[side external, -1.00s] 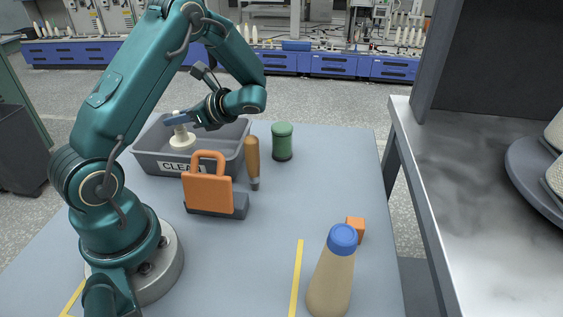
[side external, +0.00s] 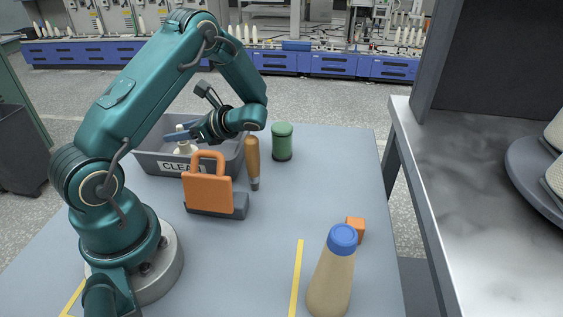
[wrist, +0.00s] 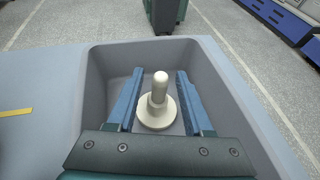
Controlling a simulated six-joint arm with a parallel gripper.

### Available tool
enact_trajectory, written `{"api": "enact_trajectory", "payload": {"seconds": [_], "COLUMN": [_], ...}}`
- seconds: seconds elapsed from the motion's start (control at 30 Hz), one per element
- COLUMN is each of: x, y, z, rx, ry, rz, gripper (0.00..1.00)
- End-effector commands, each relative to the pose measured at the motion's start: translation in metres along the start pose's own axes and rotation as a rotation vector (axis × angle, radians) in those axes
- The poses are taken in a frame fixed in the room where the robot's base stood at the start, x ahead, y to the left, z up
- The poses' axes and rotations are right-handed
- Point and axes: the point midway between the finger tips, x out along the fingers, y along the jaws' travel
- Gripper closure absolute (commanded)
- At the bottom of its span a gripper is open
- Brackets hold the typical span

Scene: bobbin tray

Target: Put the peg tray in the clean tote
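The peg tray, a cream round base with one upright peg (wrist: 158,112), stands upright inside the grey tote marked CLEAN (side external: 222,159). In the side view the tote's front wall hides the lower part of its base (side external: 185,148). My gripper (wrist: 160,72) is inside the tote's opening, its two blue fingers on either side of the peg. The wrist view shows gaps between the fingers and the peg, so the gripper is open. In the side view my gripper (side external: 177,136) is beside the upper part of the peg. The tote's rim (wrist: 88,85) surrounds both.
An orange-handled block (side external: 207,191) stands in front of the tote. A brown-handled tool (side external: 252,157) and a green jar (side external: 282,142) stand to its right. A blue-capped bottle (side external: 331,280) and an orange cube (side external: 355,229) are at the front right. The table's middle right is clear.

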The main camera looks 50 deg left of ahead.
Motion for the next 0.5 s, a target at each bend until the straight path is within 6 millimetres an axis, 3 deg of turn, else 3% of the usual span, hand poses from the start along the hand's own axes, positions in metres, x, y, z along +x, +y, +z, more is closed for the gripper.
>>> {"api": "enact_trajectory", "payload": {"seconds": [0.17,0.5], "x": [-0.004,-0.058], "y": [0.000,-0.001], "z": [0.003,0.002], "rx": [-0.002,-0.002], "ry": [0.001,0.002], "rz": [-0.002,-0.005], "gripper": [0.49,0.49]}}
